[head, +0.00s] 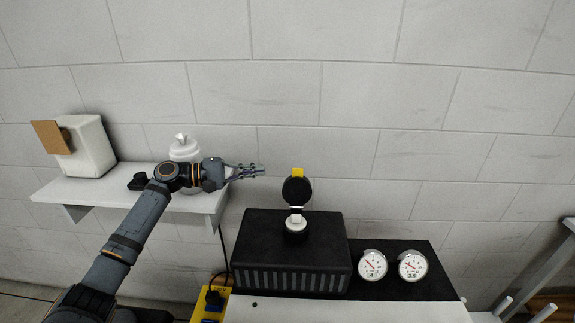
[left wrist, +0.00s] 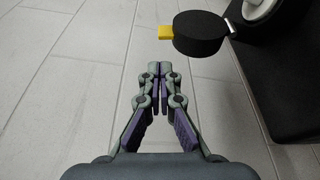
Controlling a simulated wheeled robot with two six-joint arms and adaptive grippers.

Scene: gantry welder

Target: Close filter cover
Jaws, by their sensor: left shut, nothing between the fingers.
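The filter cover (head: 297,190) is a round black lid with a yellow tab (head: 297,172). It stands up, open, on its hinge above the white filter opening (head: 296,220) on top of the black ribbed box (head: 290,250). In the left wrist view the cover (left wrist: 198,33) and its yellow tab (left wrist: 166,32) are just beyond my fingertips, to the upper right. My left gripper (head: 260,171) is shut and empty, left of the cover and apart from it. It also shows in the left wrist view (left wrist: 160,68). My right gripper is not in view.
A white shelf (head: 130,192) at left holds a white bottle (head: 186,150), a white container (head: 88,147) and a small black item. Two round gauges (head: 412,265) sit right of the box. A yellow power box (head: 208,305) stands in front. The wall behind is bare.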

